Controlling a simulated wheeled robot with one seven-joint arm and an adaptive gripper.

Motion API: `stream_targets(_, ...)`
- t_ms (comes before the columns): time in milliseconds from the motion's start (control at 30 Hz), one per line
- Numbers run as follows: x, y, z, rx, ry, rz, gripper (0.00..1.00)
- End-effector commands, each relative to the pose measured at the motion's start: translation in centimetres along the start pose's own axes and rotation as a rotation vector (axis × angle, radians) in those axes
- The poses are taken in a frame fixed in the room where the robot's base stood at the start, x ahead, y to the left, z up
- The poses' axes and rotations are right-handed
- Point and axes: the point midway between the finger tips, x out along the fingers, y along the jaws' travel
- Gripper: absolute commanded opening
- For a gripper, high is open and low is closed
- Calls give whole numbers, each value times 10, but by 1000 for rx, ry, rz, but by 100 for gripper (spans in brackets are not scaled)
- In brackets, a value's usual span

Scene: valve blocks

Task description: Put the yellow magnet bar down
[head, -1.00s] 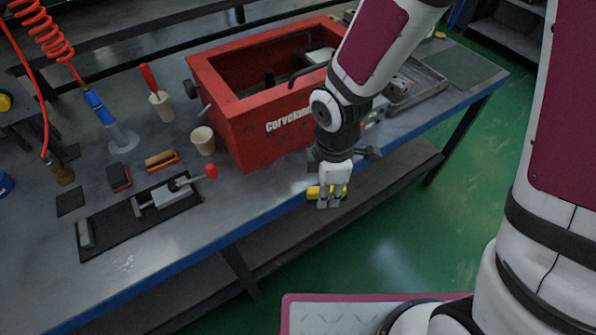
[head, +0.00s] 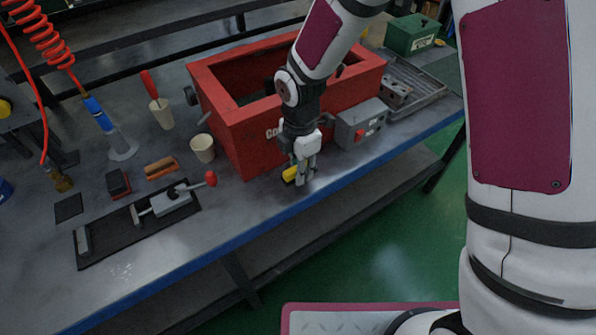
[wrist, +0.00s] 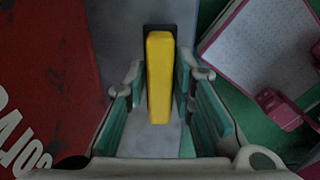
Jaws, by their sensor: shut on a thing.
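The yellow magnet bar (wrist: 159,78) lies between the two fingers of my gripper (wrist: 159,95) in the wrist view, its long side running away from the palm, with a dark end at the top. In the head view the yellow bar (head: 290,174) shows partly behind my gripper (head: 304,178), which is shut on it in front of the red box. The gripper points down at the bench (head: 225,230), close to its front edge. I cannot tell whether the bar touches the bench top.
The red box (head: 245,135) stands just behind the gripper, with a grey switch box (head: 360,124) to the right. A beige cup (head: 203,148) and a toggle clamp on a black plate (head: 115,228) are to the left. Bare bench lies between clamp and gripper.

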Motion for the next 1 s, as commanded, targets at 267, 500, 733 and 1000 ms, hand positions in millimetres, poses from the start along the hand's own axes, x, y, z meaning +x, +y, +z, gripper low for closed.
stream_targets(267,7,15,4,-2,0,-3,0)
stream_targets(500,36,15,4,-1,0,-3,0)
stream_targets(733,36,16,5,0,0,1,0)
stream_targets(1000,44,15,5,0,0,-1,0)
